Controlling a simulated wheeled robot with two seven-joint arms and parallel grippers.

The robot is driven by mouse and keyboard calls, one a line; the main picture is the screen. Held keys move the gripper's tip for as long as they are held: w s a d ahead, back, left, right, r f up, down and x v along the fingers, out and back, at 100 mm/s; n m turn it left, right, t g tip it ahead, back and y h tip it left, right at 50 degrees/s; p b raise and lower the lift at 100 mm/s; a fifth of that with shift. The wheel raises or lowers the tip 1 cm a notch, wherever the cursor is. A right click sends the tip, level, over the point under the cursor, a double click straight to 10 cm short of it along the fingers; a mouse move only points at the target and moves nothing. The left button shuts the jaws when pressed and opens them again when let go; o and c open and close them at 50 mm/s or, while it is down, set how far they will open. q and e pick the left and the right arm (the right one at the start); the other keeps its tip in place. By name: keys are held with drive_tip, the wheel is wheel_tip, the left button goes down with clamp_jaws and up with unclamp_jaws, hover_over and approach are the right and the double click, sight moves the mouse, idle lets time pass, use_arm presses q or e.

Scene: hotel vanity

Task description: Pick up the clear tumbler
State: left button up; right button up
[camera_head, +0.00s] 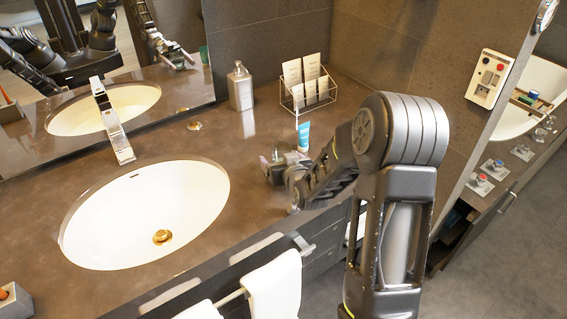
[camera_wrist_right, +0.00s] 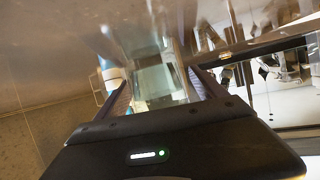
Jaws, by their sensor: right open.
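The clear tumbler (camera_wrist_right: 155,82) shows in the right wrist view as a see-through glass between the two fingers of my right gripper (camera_wrist_right: 160,88). The fingers are apart, one on each side of it; I cannot tell whether either touches it. In the head view my right gripper (camera_head: 273,168) is low over the brown counter, to the right of the sink. The tumbler is mostly hidden there by the gripper. My left gripper is not directly in view.
A blue-and-white tube (camera_head: 303,136) stands just behind the gripper; a wire rack with cards (camera_head: 308,97) and a soap bottle (camera_head: 240,87) stand farther back. The oval sink (camera_head: 120,215) is to the left. White towels (camera_head: 275,287) hang at the counter's front.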

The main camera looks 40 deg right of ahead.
idle(0.4)
drive_tip(key=c, duration=1.7)
